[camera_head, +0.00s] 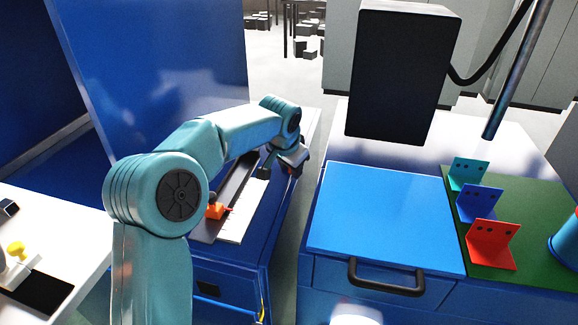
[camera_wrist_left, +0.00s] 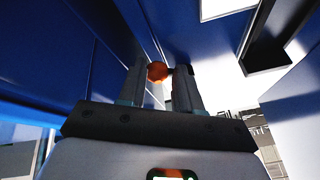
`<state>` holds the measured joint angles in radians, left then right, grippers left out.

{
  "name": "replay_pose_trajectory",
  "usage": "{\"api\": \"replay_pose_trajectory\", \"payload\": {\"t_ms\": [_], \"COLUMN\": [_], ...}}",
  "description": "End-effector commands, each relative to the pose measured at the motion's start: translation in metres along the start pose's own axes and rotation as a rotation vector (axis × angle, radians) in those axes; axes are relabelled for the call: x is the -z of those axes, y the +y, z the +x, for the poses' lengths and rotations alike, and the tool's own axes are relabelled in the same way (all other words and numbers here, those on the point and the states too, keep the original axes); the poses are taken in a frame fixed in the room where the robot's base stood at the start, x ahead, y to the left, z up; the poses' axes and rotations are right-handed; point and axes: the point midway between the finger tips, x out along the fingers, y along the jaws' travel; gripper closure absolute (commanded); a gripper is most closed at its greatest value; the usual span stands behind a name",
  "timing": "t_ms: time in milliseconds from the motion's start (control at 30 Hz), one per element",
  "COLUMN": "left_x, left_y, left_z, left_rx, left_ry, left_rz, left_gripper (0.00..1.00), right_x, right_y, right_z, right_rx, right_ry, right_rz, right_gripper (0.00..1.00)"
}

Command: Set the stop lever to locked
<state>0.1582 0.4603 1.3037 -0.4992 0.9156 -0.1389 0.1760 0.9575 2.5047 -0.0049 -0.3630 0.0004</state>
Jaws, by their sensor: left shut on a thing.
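My left arm reaches in from the left in the head view and bends down over the far part of the blue bench (camera_head: 225,262). Its left gripper (camera_head: 292,166) is at the bench's right edge, small and partly hidden by my wrist. In the left wrist view the two fingers (camera_wrist_left: 160,76) are shut on a round orange-red knob (camera_wrist_left: 157,71), which looks like the stop lever's end. The lever's shaft and its locked mark are hidden.
A blue box with a black handle (camera_head: 386,278) stands right of the bench across a narrow gap. Teal, blue and red angle brackets (camera_head: 492,243) stand on a green mat (camera_head: 520,202). A dark panel (camera_head: 400,75) hangs above. A tall blue panel (camera_head: 165,75) stands behind my arm.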

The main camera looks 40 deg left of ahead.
Motion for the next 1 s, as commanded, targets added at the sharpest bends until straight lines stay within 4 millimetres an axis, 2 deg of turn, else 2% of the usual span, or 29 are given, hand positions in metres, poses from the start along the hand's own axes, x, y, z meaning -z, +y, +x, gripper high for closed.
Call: {"api": "replay_pose_trajectory", "payload": {"t_ms": [33, 300, 333, 400, 867, 1000], "left_x": [-0.004, -0.004, -0.004, -0.004, -0.002, 0.0], "left_y": [0.004, 0.003, 0.003, 0.003, 0.001, 0.001], "left_z": [0.006, 0.006, 0.006, 0.006, 0.002, -0.009], "left_rx": [-0.008, -0.008, -0.008, -0.008, -0.003, -0.002], "left_ry": [-0.017, -0.017, -0.017, -0.017, -0.006, -0.002], "left_rz": [0.001, 0.0, 0.0, 0.001, 0.0, 0.0], "left_gripper": [1.0, 1.0, 0.6, 0.42, 0.42, 0.42], "right_x": [0.0, 0.0, 0.0, 0.0, 0.0, 0.0], "right_y": [0.0, 0.0, 0.0, 0.0, 0.0, 0.001], "right_z": [0.001, 0.001, 0.001, 0.001, 0.0, 0.002], "right_rx": [0.0, 0.0, 0.0, 0.0, 0.0, 0.0], "right_ry": [0.0, 0.0, 0.0, 0.0, 0.0, 0.0], "right_rz": [0.0, 0.0, 0.0, 0.0, 0.0, 0.0], "right_gripper": [0.45, 0.45, 0.45, 0.45, 0.45, 0.45]}}
